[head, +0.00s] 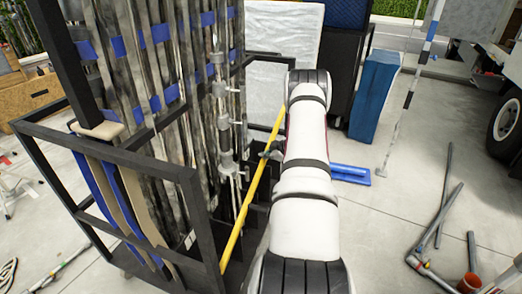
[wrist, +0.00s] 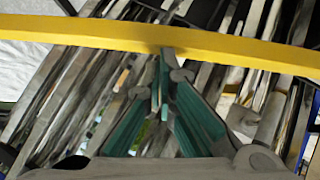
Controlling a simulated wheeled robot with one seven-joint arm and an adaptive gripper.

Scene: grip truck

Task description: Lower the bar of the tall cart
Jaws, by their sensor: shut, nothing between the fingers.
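The tall cart (head: 168,166) is a dark metal frame at the left of the head view, filled with upright metal poles. Its yellow bar (head: 240,222) runs along the cart's right side, slanting from the near lower end to the far upper end. In the wrist view the bar (wrist: 90,33) crosses the top of the picture. My gripper (head: 268,151) is beside the bar's far half, partly hidden by my arm. In the wrist view its green-padded fingers (wrist: 164,58) are together and empty. Their tips overlap the bar's lower edge; I cannot tell whether they touch it.
Blue and tan straps (head: 128,200) hang over the cart's near rail. A blue box (head: 374,95) and a striped pole (head: 411,88) stand behind to the right.

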